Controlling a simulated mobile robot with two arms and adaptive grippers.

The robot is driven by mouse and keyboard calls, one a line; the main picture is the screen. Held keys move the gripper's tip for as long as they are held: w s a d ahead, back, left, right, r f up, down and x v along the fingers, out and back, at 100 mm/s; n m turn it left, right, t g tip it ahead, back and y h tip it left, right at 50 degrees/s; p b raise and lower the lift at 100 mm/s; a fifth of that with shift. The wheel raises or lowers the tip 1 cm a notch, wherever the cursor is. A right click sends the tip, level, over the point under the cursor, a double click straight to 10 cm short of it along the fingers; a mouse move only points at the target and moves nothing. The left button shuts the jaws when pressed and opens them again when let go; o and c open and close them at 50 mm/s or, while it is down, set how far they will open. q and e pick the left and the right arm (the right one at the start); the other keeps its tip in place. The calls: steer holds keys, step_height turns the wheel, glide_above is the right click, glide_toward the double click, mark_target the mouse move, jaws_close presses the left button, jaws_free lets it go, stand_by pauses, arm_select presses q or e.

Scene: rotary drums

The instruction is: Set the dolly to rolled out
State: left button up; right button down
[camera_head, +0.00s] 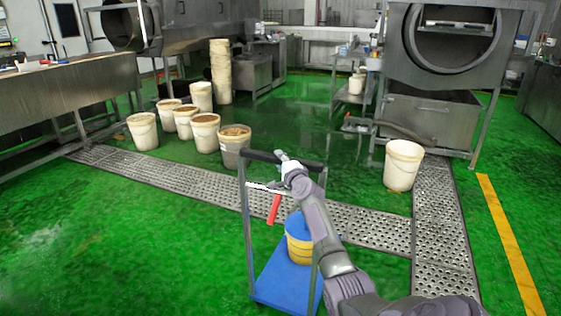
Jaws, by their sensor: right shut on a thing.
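The dolly (263,284) stands on the green floor at the lower middle of the head view. It has a blue base, a grey upright frame and a dark handle bar along the top. A blue and yellow bucket (299,245) sits on its base, partly hidden by my right arm. My right gripper (284,160) is at the top of the frame, shut on the dark handle bar. A red part (274,209) hangs inside the frame below the bar. My left gripper does not show.
Several white buckets with brown contents (205,133) stand at the left beyond the dolly. A white bucket (402,165) stands to the right near a large drum machine (446,45). A metal drain grate (370,224) crosses the floor. Green floor at the left front is clear.

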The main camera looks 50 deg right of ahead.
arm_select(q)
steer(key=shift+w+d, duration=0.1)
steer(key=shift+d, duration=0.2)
arm_select(e)
steer(key=shift+w+d, duration=0.15)
steer(key=shift+d, duration=0.1)
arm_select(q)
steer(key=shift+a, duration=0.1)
arm_select(e)
steer(key=c, duration=0.9)
jaws_free()
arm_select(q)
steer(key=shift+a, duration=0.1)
arm_select(e)
steer(key=shift+s+a, duration=0.4)
steer(key=shift+s, duration=0.05)
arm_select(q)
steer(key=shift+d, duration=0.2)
arm_select(e)
steer(key=v, duration=1.1)
steer(key=shift+d, duration=0.1)
